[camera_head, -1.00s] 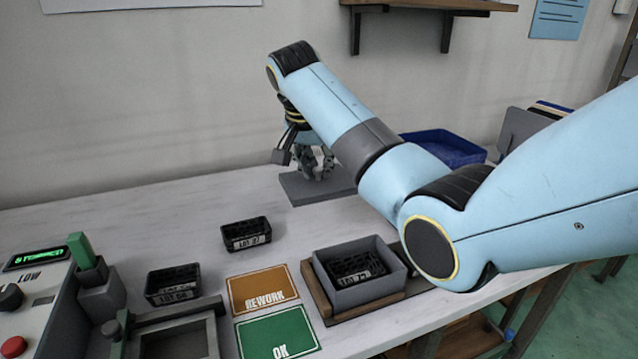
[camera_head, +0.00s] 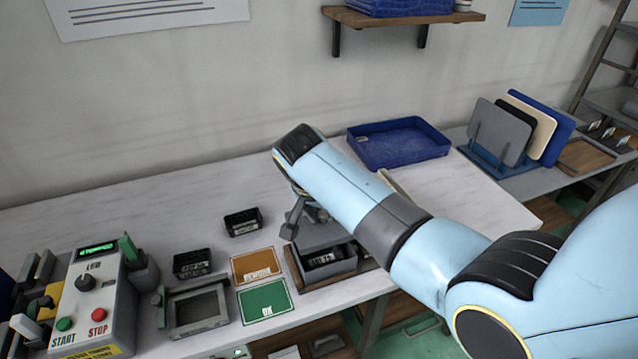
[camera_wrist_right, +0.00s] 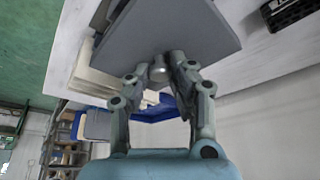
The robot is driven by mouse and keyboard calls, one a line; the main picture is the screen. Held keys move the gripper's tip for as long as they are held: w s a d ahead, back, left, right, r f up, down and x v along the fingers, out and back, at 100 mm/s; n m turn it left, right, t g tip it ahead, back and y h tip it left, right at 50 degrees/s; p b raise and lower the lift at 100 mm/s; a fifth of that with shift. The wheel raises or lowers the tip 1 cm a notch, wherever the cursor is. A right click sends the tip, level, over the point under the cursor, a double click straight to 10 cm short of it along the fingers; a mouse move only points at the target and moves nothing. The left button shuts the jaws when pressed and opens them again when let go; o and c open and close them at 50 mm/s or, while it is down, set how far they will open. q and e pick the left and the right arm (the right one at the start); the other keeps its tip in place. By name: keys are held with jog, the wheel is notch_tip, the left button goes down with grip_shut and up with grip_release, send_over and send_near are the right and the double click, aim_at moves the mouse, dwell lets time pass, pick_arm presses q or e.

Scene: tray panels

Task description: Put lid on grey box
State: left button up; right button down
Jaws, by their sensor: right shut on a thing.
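The grey box (camera_head: 336,273) sits on the bench in a brown wooden holder, with a black labelled tray (camera_head: 322,258) visible inside. My right gripper (camera_head: 314,214) is shut on the flat grey lid (camera_head: 318,236), which is over the back part of the box. The front of the box is uncovered. My forearm hides part of the lid, so I cannot tell whether it touches the rim. In the right wrist view the gripper fingers (camera_wrist_right: 160,70) pinch the lid (camera_wrist_right: 172,30) from its upper side. My left gripper is not in view.
Two black trays (camera_head: 243,222) (camera_head: 192,264) stand left of an orange REWORK card (camera_head: 258,264) and a green OK card (camera_head: 264,301). A control box (camera_head: 92,306) is at far left. A blue tray (camera_head: 398,145) and a panel rack (camera_head: 500,135) are at back right.

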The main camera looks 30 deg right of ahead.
aim_at(323, 225)
jog(key=shift+s+f, duration=0.1)
jog(key=shift+f, duration=0.05)
notch_tip(323, 225, down, 4)
jog(key=b, duration=0.5)
jog(key=shift+f, duration=0.1)
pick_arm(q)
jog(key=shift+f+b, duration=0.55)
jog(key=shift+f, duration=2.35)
pick_arm(e)
jog(key=shift+f, duration=1.25)
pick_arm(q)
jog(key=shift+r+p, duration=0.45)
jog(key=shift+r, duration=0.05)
pick_arm(e)
jog(key=c, duration=0.8)
grip_release()
jog(key=shift+o, duration=0.2)
jog(key=shift+r, duration=0.1)
